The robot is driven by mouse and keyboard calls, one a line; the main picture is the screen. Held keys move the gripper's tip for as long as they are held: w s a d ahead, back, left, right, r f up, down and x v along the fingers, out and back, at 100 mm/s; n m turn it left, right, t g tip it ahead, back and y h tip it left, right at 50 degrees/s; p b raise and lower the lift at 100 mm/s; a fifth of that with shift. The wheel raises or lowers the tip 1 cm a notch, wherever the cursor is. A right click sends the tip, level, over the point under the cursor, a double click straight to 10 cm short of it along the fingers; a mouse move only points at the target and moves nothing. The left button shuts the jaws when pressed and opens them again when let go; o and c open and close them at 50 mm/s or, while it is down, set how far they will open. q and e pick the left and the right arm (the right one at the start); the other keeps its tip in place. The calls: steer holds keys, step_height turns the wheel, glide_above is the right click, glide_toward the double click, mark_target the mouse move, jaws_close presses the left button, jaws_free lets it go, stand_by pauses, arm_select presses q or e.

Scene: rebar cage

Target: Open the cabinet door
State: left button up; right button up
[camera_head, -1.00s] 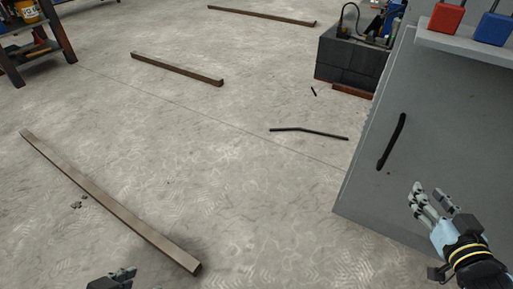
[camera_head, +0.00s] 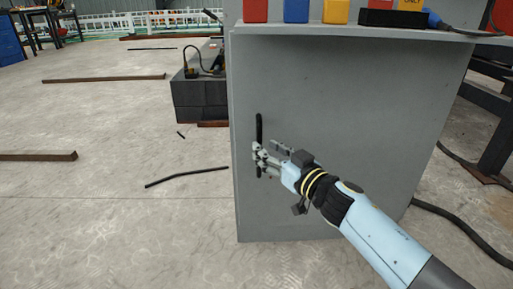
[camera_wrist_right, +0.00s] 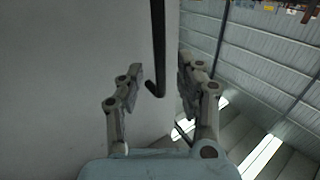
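The grey cabinet (camera_head: 340,110) stands in the middle of the head view with its door shut. A black vertical bar handle (camera_head: 259,128) is near the door's left edge. My right gripper (camera_head: 266,158) is at the lower part of the handle, in front of the door. In the right wrist view the gripper (camera_wrist_right: 158,82) is open, with its two fingers on either side of the handle's lower end (camera_wrist_right: 157,50). I see gaps between the fingers and the handle. My left gripper is out of view.
Red, blue and yellow padlock-like blocks (camera_head: 297,11) stand on the cabinet's top ledge. A dark block stack (camera_head: 200,100) is behind to the left. A bent black rod (camera_head: 185,176) lies on the floor left of the cabinet. Dark cables (camera_head: 465,230) lie to the right.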

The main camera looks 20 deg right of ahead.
steer(key=shift+b+x, duration=0.4)
steer(key=shift+x, duration=1.55)
jaws_close()
